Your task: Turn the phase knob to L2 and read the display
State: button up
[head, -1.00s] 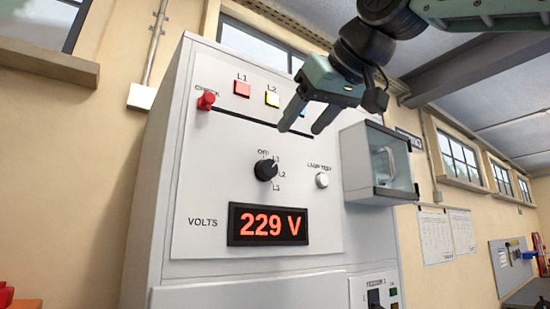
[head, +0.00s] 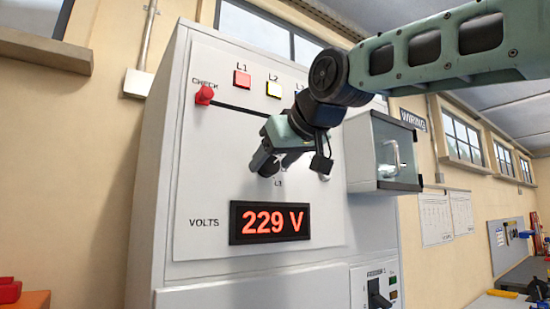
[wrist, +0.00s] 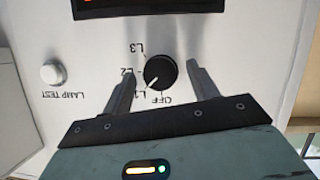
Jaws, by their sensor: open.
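The phase knob (wrist: 160,73) is round and black with a white pointer line. In the wrist view, which shows the panel upside down, the pointer is at L1. My gripper (wrist: 161,69) is open, with one finger on each side of the knob; I cannot tell whether they touch it. In the head view my gripper (head: 291,165) covers most of the knob area, and only part of the scale shows. The display (head: 269,222) below reads 229 V in red; its edge also shows in the wrist view (wrist: 146,10).
A red CHECK button (head: 204,95) and the L1 (head: 242,79) and L2 (head: 274,89) lamps are above. The white LAMP TEST button (wrist: 51,74) is beside the knob. A clear-fronted box (head: 385,152) juts out at the right.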

jog(key=c, duration=1)
jog(key=shift+w+d+m+g+y, duration=0.2)
jog(key=shift+m+g+y, duration=0.3)
jog(key=shift+m, duration=0.6)
jog(key=m+y+b, duration=0.1)
jog(key=m, duration=0.1)
jog(key=shift+f+m+g+y, duration=0.15)
jog(key=shift+m+g+y, duration=0.15)
jog(key=shift+y, duration=0.1)
jog(key=shift+m+y+b, duration=0.3)
jog(key=shift+m+b, duration=0.2)
jog(key=shift+m, duration=0.1)
jog(key=shift+g, duration=0.3)
